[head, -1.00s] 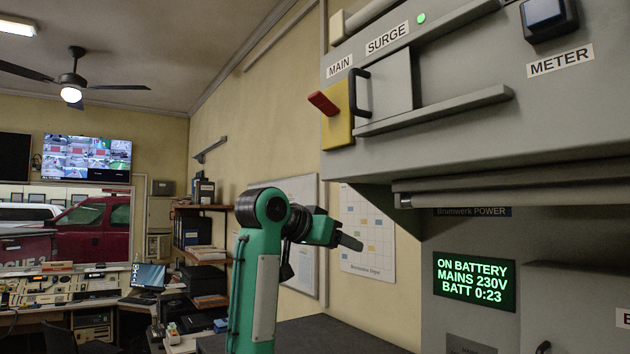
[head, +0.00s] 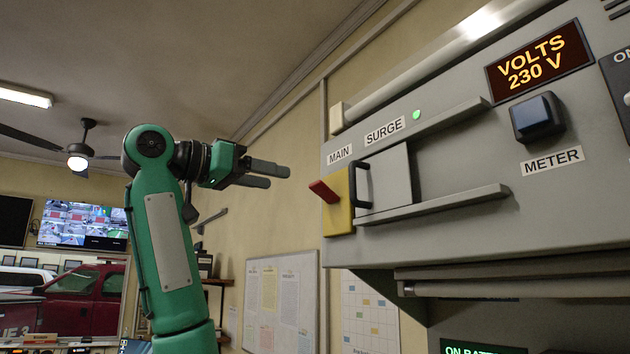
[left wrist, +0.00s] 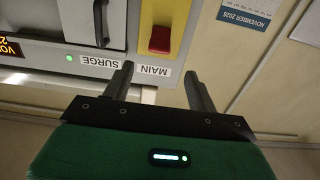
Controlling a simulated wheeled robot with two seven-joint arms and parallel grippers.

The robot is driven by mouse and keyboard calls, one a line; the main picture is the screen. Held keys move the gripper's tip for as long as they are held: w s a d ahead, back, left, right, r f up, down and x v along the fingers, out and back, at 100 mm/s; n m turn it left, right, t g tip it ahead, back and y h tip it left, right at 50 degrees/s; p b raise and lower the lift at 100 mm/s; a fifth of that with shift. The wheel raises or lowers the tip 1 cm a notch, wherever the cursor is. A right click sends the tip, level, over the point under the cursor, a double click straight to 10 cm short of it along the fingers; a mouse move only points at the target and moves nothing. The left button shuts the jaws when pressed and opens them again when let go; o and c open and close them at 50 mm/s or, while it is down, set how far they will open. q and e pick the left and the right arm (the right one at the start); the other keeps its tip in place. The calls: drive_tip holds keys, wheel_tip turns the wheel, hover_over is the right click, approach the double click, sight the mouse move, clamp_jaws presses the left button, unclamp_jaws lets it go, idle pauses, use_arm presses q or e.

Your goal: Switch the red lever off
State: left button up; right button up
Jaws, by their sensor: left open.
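The red lever (head: 323,191) sticks out from a yellow plate (head: 338,212) under the MAIN label on the grey console. The lever also shows in the left wrist view (left wrist: 160,39), beyond and between my fingertips. My left gripper (head: 279,175) is open and empty, to the left of the lever in the head view, a little higher and apart from it. It also shows in the left wrist view (left wrist: 158,84), with its two fingers spread toward the MAIN label. My right gripper is in neither view.
Right of the yellow plate is a sliding cover (head: 388,182) with a black handle (head: 361,186), between two rails. A blue METER button (head: 535,117) sits farther right below a VOLTS 230 V display (head: 539,68). Free air lies between my left gripper and the console.

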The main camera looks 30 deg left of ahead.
sight(313, 186)
use_arm(q)
drive_tip(key=p+x, duration=0.4)
drive_tip(key=x, duration=0.5)
drive_tip(key=shift+w+d+r+p, duration=0.15)
drive_tip(key=shift+w+d+p, duration=0.1)
drive_tip(key=shift+w+p, duration=0.1)
drive_tip(key=shift+w+d, duration=0.15)
drive_tip(key=shift+w, duration=0.4)
